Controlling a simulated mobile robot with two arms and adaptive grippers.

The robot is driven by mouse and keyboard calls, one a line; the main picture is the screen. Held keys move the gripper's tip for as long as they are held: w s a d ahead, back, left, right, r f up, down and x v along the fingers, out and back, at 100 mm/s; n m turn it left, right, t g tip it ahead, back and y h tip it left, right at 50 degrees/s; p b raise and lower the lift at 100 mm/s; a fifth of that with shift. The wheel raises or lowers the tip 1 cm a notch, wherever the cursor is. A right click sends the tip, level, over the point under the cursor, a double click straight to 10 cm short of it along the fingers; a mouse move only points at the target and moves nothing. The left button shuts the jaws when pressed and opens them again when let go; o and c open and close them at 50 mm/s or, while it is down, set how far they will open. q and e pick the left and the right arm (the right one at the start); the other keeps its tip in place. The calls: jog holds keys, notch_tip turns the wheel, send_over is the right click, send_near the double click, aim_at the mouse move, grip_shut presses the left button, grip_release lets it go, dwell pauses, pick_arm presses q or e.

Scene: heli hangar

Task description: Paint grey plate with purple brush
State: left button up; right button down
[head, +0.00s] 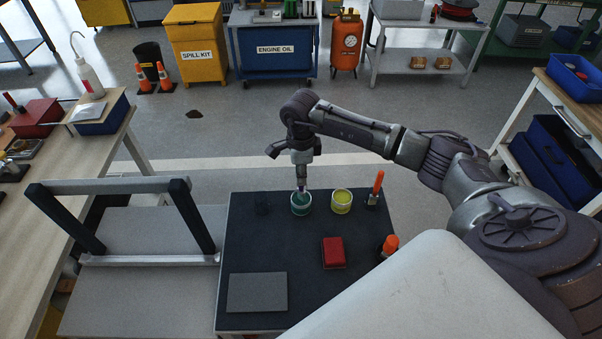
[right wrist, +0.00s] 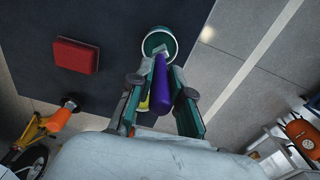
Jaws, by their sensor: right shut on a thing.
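My right gripper (head: 301,178) points down over a pot of green paint (head: 300,206) and is shut on the purple brush (right wrist: 161,85). The brush's handle lies between the two fingers in the right wrist view, and its tip overlaps the mouth of the green pot (right wrist: 158,42). I cannot tell whether the bristles touch the paint. The flat grey plate (head: 257,292) lies on the dark table mat at the front left, well apart from the gripper. My left gripper is not in view.
A yellow paint pot (head: 342,202) stands right of the green one. A red block (head: 334,252) sits nearer. Two orange-handled things (head: 378,184) (head: 390,245) stand along the right edge. A metal frame (head: 115,187) is left of the table. The mat between pots and plate is clear.

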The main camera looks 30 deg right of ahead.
dwell(0.3)
jog(key=shift+r+p, duration=0.65)
jog(key=shift+r, duration=0.25)
jog(key=shift+r+p, duration=1.35)
jog(key=shift+r, duration=1.25)
